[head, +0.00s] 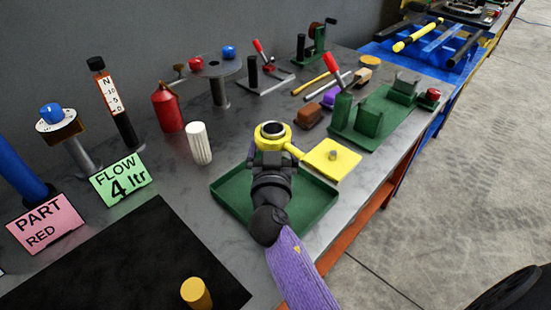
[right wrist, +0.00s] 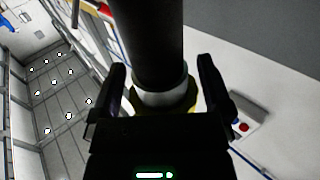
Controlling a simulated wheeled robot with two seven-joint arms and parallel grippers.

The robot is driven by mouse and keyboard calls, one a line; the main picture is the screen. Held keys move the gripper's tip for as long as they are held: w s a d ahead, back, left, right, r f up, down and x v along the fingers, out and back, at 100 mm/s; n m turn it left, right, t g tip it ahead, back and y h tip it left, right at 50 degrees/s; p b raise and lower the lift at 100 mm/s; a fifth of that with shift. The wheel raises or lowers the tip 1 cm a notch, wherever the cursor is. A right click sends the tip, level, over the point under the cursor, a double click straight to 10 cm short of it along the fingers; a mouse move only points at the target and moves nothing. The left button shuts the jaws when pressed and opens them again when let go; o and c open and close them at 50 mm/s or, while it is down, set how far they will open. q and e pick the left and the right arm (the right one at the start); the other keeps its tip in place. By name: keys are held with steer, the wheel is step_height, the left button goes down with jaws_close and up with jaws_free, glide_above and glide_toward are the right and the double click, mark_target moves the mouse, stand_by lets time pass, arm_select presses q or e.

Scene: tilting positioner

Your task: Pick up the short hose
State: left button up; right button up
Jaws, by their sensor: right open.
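My right gripper (head: 271,160) is over the green tray, its jaws pointing away from me. It is open and holds nothing. A yellow ring-shaped fitting (head: 287,144) with a dark, pale-rimmed round top is just beyond the fingertips. In the right wrist view, a thick dark cylinder (right wrist: 147,40) with a white band and a yellow collar (right wrist: 188,103) shows between the two spread fingers (right wrist: 163,85); contact cannot be told. No thing shows plainly as the short hose; a white ribbed cylinder (head: 199,143) stands upright left of the tray. My left gripper is not in view.
The green tray (head: 232,196) lies under my right arm. A yellow plate (head: 340,152) sits right of the fitting. A green fixture (head: 375,117) with a red handle stands beyond it. A red can (head: 167,108), sign cards (head: 123,178) and a black mat (head: 130,255) are to the left.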

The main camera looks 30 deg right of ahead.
steer(key=shift+s+a, duration=0.1)
steer(key=shift+s, duration=0.1)
steer(key=shift+c, duration=0.7)
jaws_close()
steer(key=shift+r, duration=0.1)
